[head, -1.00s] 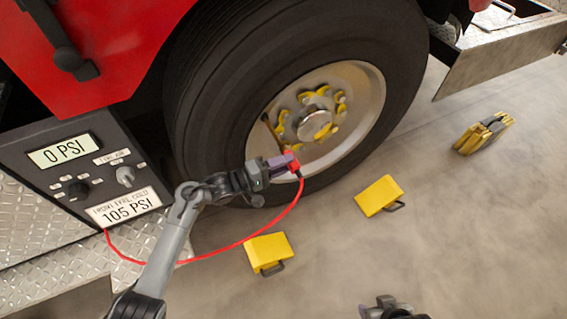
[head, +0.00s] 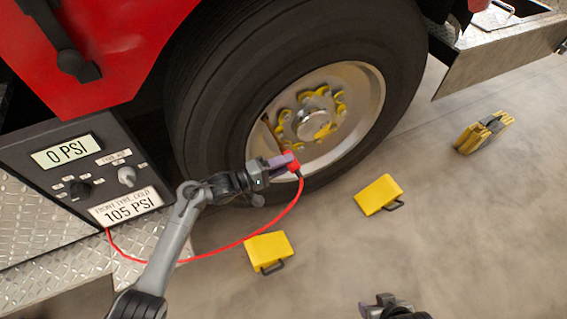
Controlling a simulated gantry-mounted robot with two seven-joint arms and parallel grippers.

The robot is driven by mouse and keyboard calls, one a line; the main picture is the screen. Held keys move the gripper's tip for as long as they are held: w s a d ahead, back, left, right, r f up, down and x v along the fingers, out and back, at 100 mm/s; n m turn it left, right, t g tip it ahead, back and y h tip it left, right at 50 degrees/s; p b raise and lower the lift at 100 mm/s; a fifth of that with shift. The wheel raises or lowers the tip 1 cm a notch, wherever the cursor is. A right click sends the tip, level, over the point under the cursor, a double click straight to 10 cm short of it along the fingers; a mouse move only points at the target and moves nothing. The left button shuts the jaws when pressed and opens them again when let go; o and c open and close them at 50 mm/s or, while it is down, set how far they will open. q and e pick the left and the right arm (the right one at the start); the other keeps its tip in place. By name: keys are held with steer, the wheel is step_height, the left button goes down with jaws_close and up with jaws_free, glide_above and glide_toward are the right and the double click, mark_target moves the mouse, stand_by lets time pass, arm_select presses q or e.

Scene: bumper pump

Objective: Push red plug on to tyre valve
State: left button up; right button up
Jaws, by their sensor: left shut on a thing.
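The red plug (head: 292,160) is held in my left gripper (head: 279,163), which is shut on it in front of the lower left of the wheel rim. A red hose (head: 262,232) hangs from the plug and curves down to the pump panel. The tyre (head: 212,110) stands upright around a pale rim (head: 366,112) with yellow nut markers. The tyre valve cannot be made out clearly; the plug and gripper cover part of the rim edge. My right gripper (head: 376,305) shows only in part at the bottom edge, and its jaws are unclear.
The pump panel (head: 130,151) at left has a display reading 0 PSI and a label reading 105 PSI. The floor at lower right is clear.

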arm_select(q)
steer(key=shift+w+a, duration=0.25)
steer(key=shift+w, duration=0.15)
stand_by(0.4)
steer(key=o, duration=1)
steer(key=shift+w, duration=0.1)
steer(key=shift+o, duration=0.2)
steer(key=shift+a, duration=0.1)
